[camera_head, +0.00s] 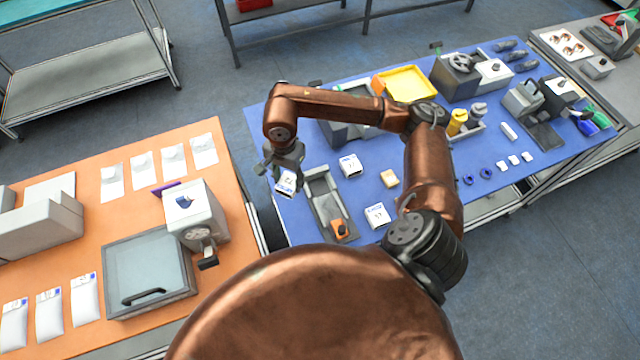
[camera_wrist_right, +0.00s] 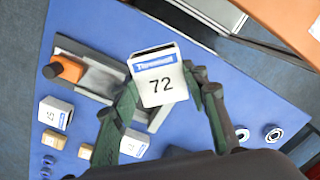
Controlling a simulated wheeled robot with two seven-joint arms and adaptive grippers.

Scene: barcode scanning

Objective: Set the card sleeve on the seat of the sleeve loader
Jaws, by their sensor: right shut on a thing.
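My right gripper (camera_head: 284,160) is shut on the white card sleeve (camera_head: 287,183), which has a blue band and the number 72. In the right wrist view the sleeve (camera_wrist_right: 158,76) is between the two dark fingers (camera_wrist_right: 163,98), its printed face toward the camera. The sleeve loader (camera_head: 322,190) looks like a grey trough with an orange block at its near end, on the blue table. The gripper and sleeve are just left of the loader's far end in the head view. In the wrist view the loader (camera_wrist_right: 95,78) lies behind and left of the sleeve, partly hidden by it. My left gripper is not in view.
Two other numbered white boxes (camera_head: 350,166) (camera_head: 377,215) and a tan block (camera_head: 389,178) lie right of the loader. A yellow tray (camera_head: 408,84) stands behind. An orange table (camera_head: 130,225) with white packets and a grey machine is to the left, across a gap.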

